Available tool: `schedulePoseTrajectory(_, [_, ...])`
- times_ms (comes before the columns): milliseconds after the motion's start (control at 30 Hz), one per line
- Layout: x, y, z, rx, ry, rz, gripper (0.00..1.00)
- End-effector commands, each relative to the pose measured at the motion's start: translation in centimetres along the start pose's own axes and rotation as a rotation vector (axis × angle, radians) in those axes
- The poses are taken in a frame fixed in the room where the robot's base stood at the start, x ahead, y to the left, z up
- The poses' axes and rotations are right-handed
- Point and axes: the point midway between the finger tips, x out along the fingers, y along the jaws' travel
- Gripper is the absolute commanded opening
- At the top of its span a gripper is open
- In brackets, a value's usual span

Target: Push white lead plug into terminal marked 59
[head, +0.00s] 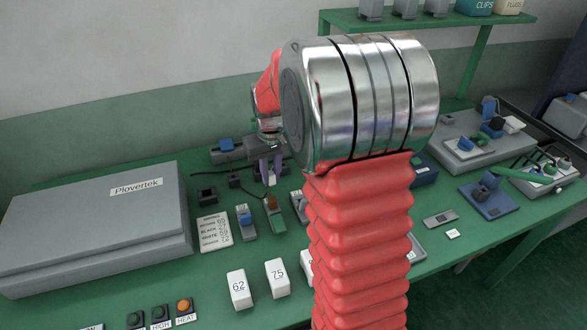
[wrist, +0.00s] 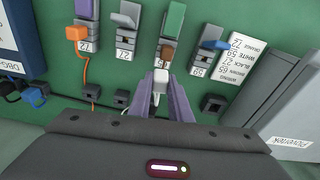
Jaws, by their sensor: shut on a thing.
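My gripper (wrist: 161,86) has purple fingers shut on a small white plug (wrist: 160,76); the gripper also shows in the head view (head: 268,172). The plug is at the near end of a terminal with a green body and brown part (wrist: 168,50), also in the head view (head: 274,212). The plug partly covers that terminal's label, and I cannot tell whether they touch. To its right in the wrist view is a blue-topped terminal (wrist: 207,54), whose label appears to read 59. To the left are a grey terminal (wrist: 125,28) and one with an orange plug (wrist: 77,33).
Small black blocks (wrist: 212,103) stand on the green bench near the terminals. A wiring card (wrist: 236,62) lies beside the blue-topped terminal. A large grey Plovertek box (head: 95,225) fills the bench's left. White blocks marked 62 (head: 239,290) and 75 (head: 277,278) stand in front.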

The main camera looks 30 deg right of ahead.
Motion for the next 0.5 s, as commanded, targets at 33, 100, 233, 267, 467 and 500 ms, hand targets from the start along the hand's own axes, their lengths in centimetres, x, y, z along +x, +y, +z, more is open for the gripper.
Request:
schedulePoseTrajectory(33, [0.5, -1.9, -0.3, -0.023, -0.003, -0.003, 0.0])
schedulePoseTrajectory(100, [1.1, -4.3, -0.7, -0.047, -0.003, -0.006, 0.0])
schedulePoseTrajectory(233, [2.2, -8.7, -1.1, -0.092, -0.003, -0.011, 0.0])
schedulePoseTrajectory(267, [2.5, -9.8, -1.1, -0.103, -0.003, -0.012, 0.0])
schedulePoseTrajectory(467, [3.7, -15.0, -1.0, -0.153, -0.001, -0.018, 0.0])
schedulePoseTrajectory(500, [3.8, -15.6, -1.0, -0.159, -0.001, -0.019, 0.0])
